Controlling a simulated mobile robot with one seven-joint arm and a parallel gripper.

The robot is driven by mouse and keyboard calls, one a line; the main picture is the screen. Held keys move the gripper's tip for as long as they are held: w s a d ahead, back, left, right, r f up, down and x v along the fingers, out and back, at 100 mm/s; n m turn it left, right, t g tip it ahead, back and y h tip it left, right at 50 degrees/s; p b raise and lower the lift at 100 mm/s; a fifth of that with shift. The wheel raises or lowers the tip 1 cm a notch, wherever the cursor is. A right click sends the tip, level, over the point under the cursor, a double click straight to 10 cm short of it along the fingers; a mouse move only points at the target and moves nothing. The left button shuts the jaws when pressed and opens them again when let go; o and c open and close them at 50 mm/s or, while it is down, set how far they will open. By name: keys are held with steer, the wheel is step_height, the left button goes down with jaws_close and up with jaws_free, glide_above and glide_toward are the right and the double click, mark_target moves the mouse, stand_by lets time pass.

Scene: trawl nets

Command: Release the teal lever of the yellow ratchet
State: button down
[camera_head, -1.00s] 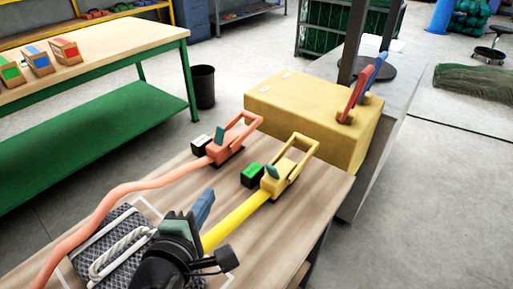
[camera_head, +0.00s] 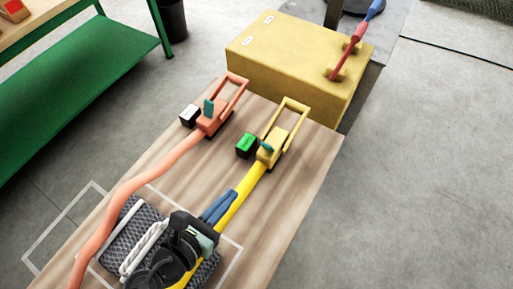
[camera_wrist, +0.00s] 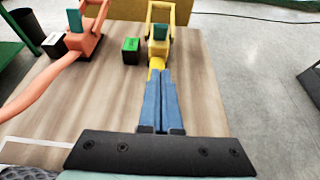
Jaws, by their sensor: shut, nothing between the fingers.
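The yellow ratchet (camera_head: 271,158) lies near the far end of the wooden table, its yellow loop handle pointing away and a yellow strap running back toward me. Its short teal lever (camera_head: 265,147) sits on the body; it also shows in the wrist view (camera_wrist: 160,32). My gripper (camera_head: 231,193) is shut and empty, its blue fingers side by side above the yellow strap. The fingertips (camera_wrist: 162,74) are short of the ratchet on the near side, apart from the lever. My wrist hides part of the strap.
An orange ratchet (camera_head: 213,122) with its own teal lever stands to the left. A green-topped black block (camera_head: 246,145) sits beside the yellow ratchet, and a white-topped block (camera_head: 190,116) by the orange one. A yellow box (camera_head: 290,65) stands beyond the table.

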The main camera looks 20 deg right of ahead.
mark_target(266, 148)
steer(key=shift+w+d, duration=0.1)
steer(key=x, duration=0.9)
steer(key=shift+b, duration=0.3)
steer(key=shift+w+d+r+p, duration=0.2)
steer(key=shift+w+d+r, duration=0.1)
steer(key=shift+w+d, duration=0.5)
steer(key=shift+w+d+r+p, duration=0.15)
steer(key=shift+w+d+r, duration=0.1)
steer(key=shift+w+d, duration=0.5)
steer(key=shift+s+d+r, duration=0.15)
steer(key=shift+d+r+p, duration=0.1)
steer(key=shift+r+p, duration=0.1)
steer(key=shift+p, duration=0.8)
steer(key=shift+f+y, duration=0.1)
steer(key=shift+y, duration=0.2)
